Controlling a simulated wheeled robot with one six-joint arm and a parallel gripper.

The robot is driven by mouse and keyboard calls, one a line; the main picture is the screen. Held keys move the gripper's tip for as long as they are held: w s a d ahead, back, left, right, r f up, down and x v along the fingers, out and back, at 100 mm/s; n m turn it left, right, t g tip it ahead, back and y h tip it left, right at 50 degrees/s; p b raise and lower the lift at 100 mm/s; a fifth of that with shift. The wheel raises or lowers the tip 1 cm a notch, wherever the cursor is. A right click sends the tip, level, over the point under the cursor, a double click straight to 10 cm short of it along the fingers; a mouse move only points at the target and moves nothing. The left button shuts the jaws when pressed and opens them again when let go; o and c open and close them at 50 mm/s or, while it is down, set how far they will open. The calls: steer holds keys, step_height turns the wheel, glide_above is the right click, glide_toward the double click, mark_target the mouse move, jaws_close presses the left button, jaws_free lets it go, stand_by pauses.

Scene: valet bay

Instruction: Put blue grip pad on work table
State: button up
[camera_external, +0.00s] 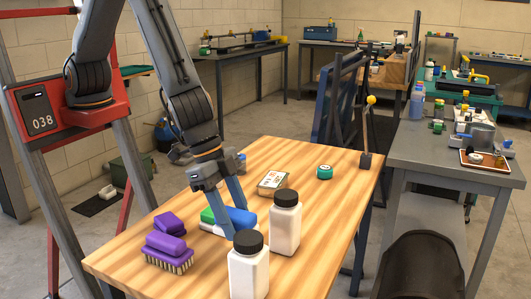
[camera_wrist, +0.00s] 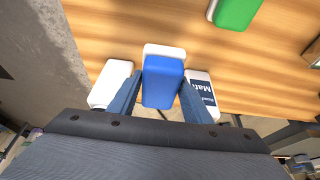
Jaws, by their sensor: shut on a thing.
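The blue grip pad (camera_external: 241,216) has a blue top and a white underside. It is between the two blue fingers of my gripper (camera_external: 232,222), which is shut on it. In the wrist view the pad (camera_wrist: 163,82) sits between the fingers, its white edge showing at the far end. The work table (camera_external: 325,160) has a light wooden top. The pad is low over the tabletop, beside two white bottles; I cannot tell whether it touches the wood. The fingers and a bottle partly hide it in the external view.
White bottles with black caps stand close by, one at the front (camera_external: 248,268) and one to the right (camera_external: 285,225). A green pad (camera_wrist: 236,12), a purple brush (camera_external: 168,257), a purple pad (camera_external: 170,222), a labelled box (camera_external: 271,183) and a green roll (camera_external: 324,172) are also on the table.

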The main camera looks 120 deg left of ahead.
steer(key=shift+f+b, duration=1.4)
steer(key=shift+f, duration=2.35)
steer(key=shift+f, duration=0.1)
steer(key=o, duration=1)
steer(key=shift+o, duration=0.2)
steer(key=p+v, duration=0.1)
steer(key=v, duration=1.1)
steer(key=s+a+r+g, duration=0.2)
steer(key=s+a, duration=0.5)
steer(key=s, duration=0.5)
steer(key=s+a+r+g, duration=0.1)
steer(key=s+a+r, duration=0.1)
steer(key=s+a, duration=0.5)
steer(key=s, duration=0.5)
steer(key=shift+s+g, duration=0.3)
steer(key=shift+g, duration=0.1)
